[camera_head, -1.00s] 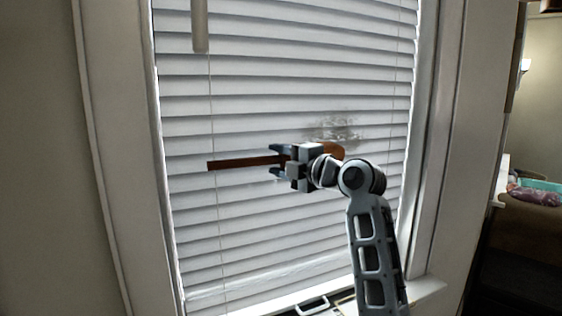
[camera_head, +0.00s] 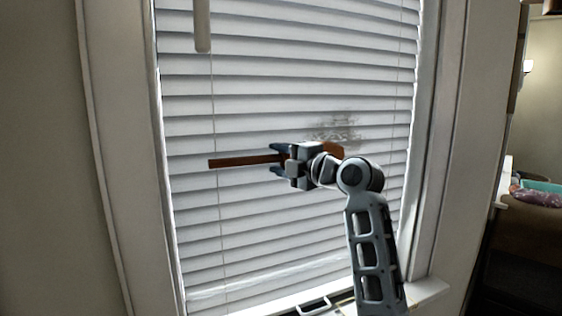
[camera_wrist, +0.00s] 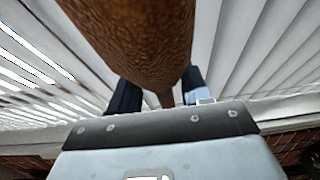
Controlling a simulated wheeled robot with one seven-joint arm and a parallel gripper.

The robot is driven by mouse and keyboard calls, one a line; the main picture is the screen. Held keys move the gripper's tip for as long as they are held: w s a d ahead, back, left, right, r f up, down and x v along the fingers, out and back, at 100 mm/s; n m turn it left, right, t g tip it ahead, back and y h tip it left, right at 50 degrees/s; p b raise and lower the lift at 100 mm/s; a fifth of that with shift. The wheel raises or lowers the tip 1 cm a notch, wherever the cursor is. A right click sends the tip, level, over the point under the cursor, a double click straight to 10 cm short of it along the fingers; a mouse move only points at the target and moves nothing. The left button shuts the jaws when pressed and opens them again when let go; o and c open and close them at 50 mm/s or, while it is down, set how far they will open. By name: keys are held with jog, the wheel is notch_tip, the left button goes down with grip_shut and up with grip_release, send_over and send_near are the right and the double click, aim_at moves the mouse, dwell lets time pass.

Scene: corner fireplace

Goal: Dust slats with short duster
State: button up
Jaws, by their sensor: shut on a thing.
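The duster (camera_head: 245,161) is a brown stick with a thicker brown part showing to the right of my gripper. My gripper (camera_head: 282,160) is shut on its handle and holds it roughly level in front of the blinds. In the wrist view the brown textured duster (camera_wrist: 135,40) fills the top middle, between my gripper's dark fingers (camera_wrist: 155,97). The white slats (camera_head: 270,215) hang in the window. A dark dust smudge (camera_head: 335,126) lies on several slats just above the duster's right part. I cannot tell whether the duster touches the slats.
A beige wand (camera_head: 202,25) hangs at the upper left of the blinds. The window frame (camera_head: 130,180) bounds them on the left. A brown surface with a teal container (camera_head: 543,186) stands at far right.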

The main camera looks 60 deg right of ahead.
jog(key=shift+w+d+b, duration=0.3)
jog(key=shift+w+d, duration=0.15)
jog(key=shift+w, duration=0.15)
dwell(0.3)
